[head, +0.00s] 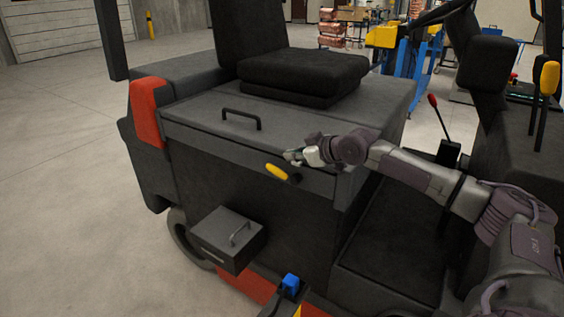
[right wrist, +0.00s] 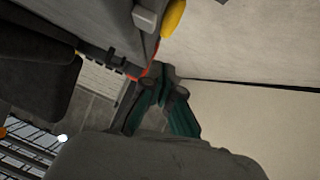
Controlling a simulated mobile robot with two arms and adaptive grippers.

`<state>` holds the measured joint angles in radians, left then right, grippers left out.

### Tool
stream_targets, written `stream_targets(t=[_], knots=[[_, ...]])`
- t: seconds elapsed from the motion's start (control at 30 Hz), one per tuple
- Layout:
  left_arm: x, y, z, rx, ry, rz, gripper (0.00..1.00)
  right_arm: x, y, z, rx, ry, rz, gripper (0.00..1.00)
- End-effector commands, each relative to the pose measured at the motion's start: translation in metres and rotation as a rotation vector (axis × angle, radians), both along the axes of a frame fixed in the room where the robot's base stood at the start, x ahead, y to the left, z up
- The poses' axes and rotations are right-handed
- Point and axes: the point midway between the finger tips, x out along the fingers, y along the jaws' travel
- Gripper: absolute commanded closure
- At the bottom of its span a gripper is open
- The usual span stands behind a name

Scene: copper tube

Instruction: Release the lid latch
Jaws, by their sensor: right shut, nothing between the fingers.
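The lid (head: 225,120) is the grey top panel of the vehicle's body under the seat, and it looks closed. A black bar handle (head: 241,115) stands on it. The latch (head: 277,171) has a yellow grip with a dark end and sits on the front face just below the lid's edge. The yellow latch grip also shows at the top of the right wrist view (right wrist: 173,17). My right gripper (head: 292,157) is at the lid's front edge, just above and right of the latch. Its fingers (right wrist: 168,80) are together and empty. My left gripper is not in view.
A dark box with a handle (head: 228,238) sticks out low on the front. A red-knobbed lever (head: 438,115) and a steering wheel (head: 440,12) are at the right. Open floor (head: 60,180) lies left.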

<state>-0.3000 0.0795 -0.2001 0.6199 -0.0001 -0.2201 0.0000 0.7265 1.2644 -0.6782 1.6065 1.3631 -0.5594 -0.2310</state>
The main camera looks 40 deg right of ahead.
Motion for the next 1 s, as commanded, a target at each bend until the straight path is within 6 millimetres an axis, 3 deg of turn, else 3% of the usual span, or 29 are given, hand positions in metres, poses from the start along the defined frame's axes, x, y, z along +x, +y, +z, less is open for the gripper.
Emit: stream_targets(t=[0.17,0.43,0.87,1.0], knots=[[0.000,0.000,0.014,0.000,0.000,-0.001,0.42,0.033,0.010,-0.014,0.004,0.000,0.001,1.00],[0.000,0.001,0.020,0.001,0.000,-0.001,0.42,0.043,0.005,-0.050,-0.001,0.003,-0.001,1.00],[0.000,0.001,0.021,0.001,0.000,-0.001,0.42,0.045,0.005,-0.055,-0.002,0.002,0.000,1.00],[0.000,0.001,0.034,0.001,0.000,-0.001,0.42,0.048,0.007,-0.051,-0.017,0.043,0.000,1.00]])
